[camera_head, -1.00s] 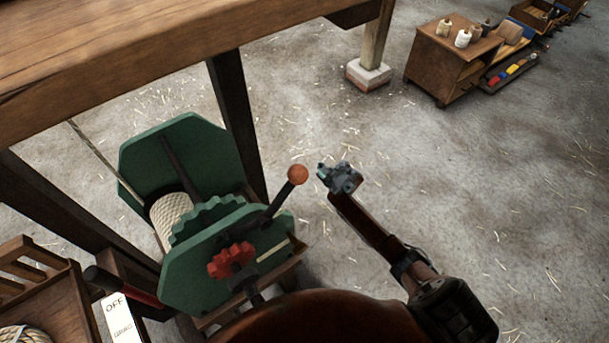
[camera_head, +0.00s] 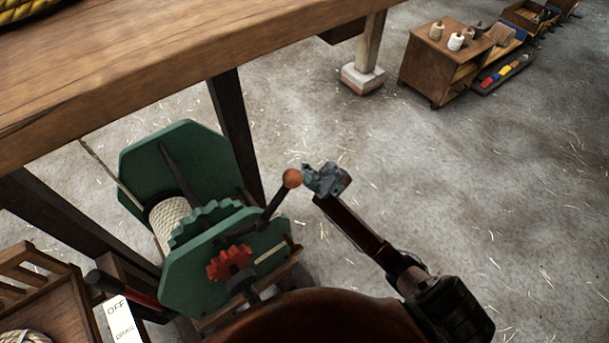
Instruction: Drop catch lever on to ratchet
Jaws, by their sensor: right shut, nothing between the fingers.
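The catch lever (camera_head: 275,202) is a dark bar with an orange ball knob (camera_head: 292,178), tilted up to the right from the near green side plate of the winch (camera_head: 190,284). A green toothed wheel (camera_head: 190,231) shows behind that plate, and a red toothed wheel (camera_head: 230,262) sits on its front. I cannot tell which of them is the ratchet, or whether the lever's lower end touches teeth. My right gripper (camera_head: 310,181) is shut and empty, just right of the knob; contact is unclear. My left gripper is not in view.
A heavy wooden table (camera_head: 150,75) overhangs the winch at upper left. A black-handled red lever (camera_head: 130,289) stands beside an OFF/DRAG plate (camera_head: 119,318). A rope (camera_head: 110,172) runs from the drum. A small cabinet (camera_head: 430,65) stands far right.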

